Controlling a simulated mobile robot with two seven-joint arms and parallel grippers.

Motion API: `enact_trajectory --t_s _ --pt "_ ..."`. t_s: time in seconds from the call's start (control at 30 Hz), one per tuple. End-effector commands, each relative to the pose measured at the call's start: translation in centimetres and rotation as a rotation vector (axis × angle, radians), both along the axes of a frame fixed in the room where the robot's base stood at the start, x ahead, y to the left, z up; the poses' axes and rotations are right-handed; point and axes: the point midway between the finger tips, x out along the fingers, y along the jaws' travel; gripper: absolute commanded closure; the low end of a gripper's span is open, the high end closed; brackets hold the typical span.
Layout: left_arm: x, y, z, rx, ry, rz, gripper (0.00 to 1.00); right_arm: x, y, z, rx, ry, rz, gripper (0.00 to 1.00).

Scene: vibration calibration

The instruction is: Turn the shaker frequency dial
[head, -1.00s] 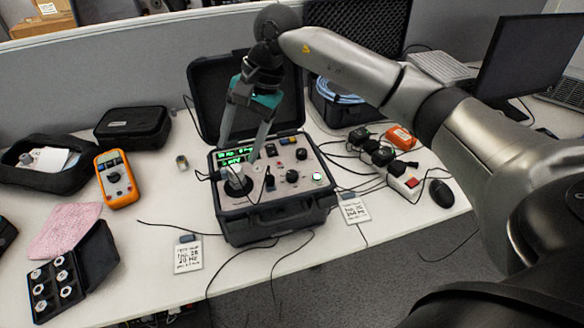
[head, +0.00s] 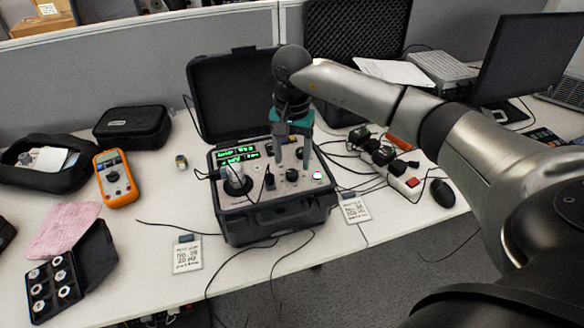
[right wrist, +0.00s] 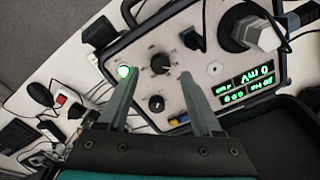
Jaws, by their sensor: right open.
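The open black shaker case (head: 265,220) stands on the table with a light control panel (right wrist: 215,45). Two black knobs are on the panel; the labels are too small to tell which is the frequency dial. The front knob (head: 292,175) shows in the right wrist view (right wrist: 160,63) just beyond the fingertips. The rear knob (right wrist: 156,103) shows between the fingers. My right gripper (head: 293,168) is open, pointing down over the knobs, with its fingers (right wrist: 157,78) on either side of them. I cannot tell whether they touch the panel. My left gripper is not in view.
The shaker head (head: 237,182) and green-lit display (head: 238,155) are left of the knobs. A lit green button (right wrist: 123,71) is close to one finger. Cards (head: 188,254), an orange multimeter (head: 116,178), a power strip (head: 408,184) and a mouse (head: 442,192) lie around the case.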

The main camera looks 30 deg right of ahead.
Motion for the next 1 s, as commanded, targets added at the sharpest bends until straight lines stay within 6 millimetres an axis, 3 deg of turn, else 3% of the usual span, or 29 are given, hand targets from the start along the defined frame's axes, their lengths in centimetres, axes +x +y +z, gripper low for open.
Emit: enact_trajectory --t_s 0.2,0.6,1.0 --pt "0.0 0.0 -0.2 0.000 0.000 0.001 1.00 0.0 0.0 -3.1 0.002 0.001 0.000 0.33" --pt "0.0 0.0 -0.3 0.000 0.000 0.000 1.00 0.0 0.0 -3.8 0.001 -0.001 0.000 0.33" --pt "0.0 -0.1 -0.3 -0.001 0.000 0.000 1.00 0.0 0.0 -3.8 0.001 -0.001 0.000 0.77"
